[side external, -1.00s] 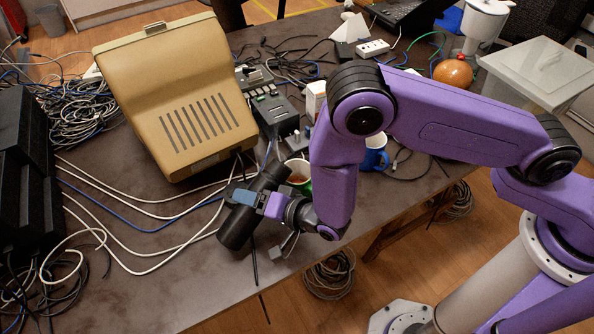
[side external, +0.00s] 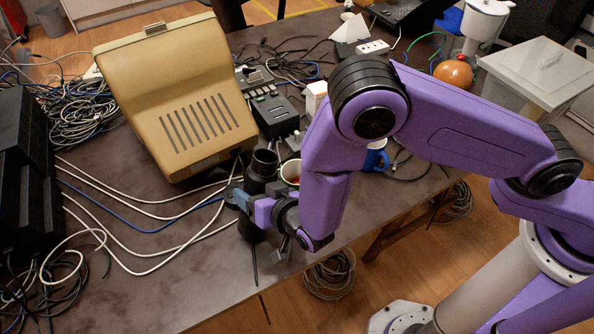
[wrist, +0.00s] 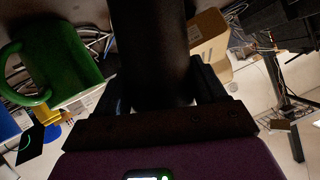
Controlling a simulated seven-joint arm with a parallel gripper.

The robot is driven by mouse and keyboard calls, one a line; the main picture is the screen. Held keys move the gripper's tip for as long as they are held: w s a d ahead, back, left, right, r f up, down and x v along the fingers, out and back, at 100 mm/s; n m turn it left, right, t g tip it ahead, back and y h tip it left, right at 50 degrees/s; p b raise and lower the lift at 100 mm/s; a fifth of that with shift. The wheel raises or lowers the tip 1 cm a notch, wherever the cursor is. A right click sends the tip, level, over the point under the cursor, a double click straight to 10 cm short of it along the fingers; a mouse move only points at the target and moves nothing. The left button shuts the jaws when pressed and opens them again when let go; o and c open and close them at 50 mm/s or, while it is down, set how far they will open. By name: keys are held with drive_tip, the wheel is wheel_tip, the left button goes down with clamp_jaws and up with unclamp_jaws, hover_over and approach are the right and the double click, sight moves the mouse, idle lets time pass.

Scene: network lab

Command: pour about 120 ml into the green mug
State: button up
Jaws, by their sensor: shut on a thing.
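A black cylindrical bottle (side external: 261,172) stands nearly upright in my gripper (side external: 254,207), its open mouth facing up. My gripper is shut around the bottle's middle. In the wrist view the bottle (wrist: 150,45) runs between the two fingers. The green mug (side external: 291,176) stands just right of the bottle, partly hidden behind my purple arm; something reddish shows inside it. In the wrist view the green mug (wrist: 62,65) is at the left with its handle showing, apart from the bottle. I cannot tell how full the mug or the bottle is.
A large beige terminal case (side external: 185,90) stands behind and left of the bottle. A dark box with buttons (side external: 273,112) is behind the mug. A blue mug (side external: 376,158) is right of my arm. White and blue cables cross the table at left.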

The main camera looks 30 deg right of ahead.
drive_tip(key=shift+w+d+n+t+h, duration=0.15)
drive_tip(key=shift+n+t+h, duration=0.25)
drive_tip(key=shift+n+h, duration=0.6)
idle(2.2)
